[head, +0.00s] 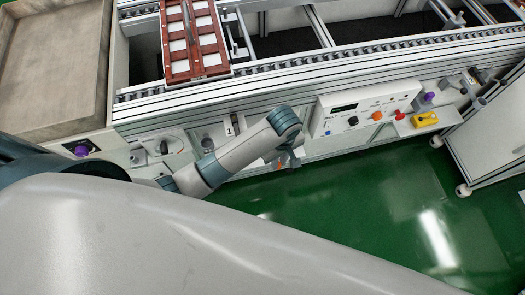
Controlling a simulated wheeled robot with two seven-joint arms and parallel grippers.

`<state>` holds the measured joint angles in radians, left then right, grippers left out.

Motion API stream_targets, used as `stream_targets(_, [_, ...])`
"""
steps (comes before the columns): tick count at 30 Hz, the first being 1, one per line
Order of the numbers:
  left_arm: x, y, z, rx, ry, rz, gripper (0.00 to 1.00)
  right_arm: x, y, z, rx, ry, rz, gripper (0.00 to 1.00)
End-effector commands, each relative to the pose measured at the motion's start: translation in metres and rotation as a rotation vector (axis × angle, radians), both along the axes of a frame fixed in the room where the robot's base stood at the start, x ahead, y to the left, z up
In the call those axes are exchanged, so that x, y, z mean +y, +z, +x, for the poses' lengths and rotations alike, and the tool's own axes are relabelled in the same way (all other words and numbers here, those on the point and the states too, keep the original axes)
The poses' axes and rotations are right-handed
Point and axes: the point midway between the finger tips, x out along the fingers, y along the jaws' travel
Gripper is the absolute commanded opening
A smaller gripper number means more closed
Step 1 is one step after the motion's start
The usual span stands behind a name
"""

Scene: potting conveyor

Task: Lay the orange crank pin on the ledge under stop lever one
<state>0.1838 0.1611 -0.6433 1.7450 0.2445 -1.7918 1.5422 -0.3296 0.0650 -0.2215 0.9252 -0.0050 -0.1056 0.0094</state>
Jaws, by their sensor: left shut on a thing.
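My left gripper (288,159) hangs in front of the conveyor's front panel, below and left of the control box. It is shut on a small orange piece (281,163), which I take to be the orange crank pin; the fingers hide most of it. A tag marked 1 (229,129) is on the panel to the left of the gripper, with a small grey fitting (207,143) beside it, perhaps stop lever one. My left forearm covers the area below the tag, so I cannot make out the ledge there. My right gripper is not in view.
The control box (365,105) has a display and knobs. A red-brown tray (195,42) with white squares sits on the conveyor. Green floor (385,200) is clear in front.

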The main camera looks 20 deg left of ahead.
Motion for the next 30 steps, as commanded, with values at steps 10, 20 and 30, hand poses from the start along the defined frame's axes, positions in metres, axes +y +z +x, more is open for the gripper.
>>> stream_targets(10, [0.052, -0.039, 0.042, 0.001, 0.003, 0.003, 0.00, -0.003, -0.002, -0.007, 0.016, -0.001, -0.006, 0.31])
stream_targets(20, [0.069, -0.053, 0.057, -0.001, 0.000, 0.001, 0.00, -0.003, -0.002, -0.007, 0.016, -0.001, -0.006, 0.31])
stream_targets(30, [0.069, -0.057, 0.056, 0.001, 0.000, 0.001, 0.00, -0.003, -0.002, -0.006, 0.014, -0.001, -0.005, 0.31])
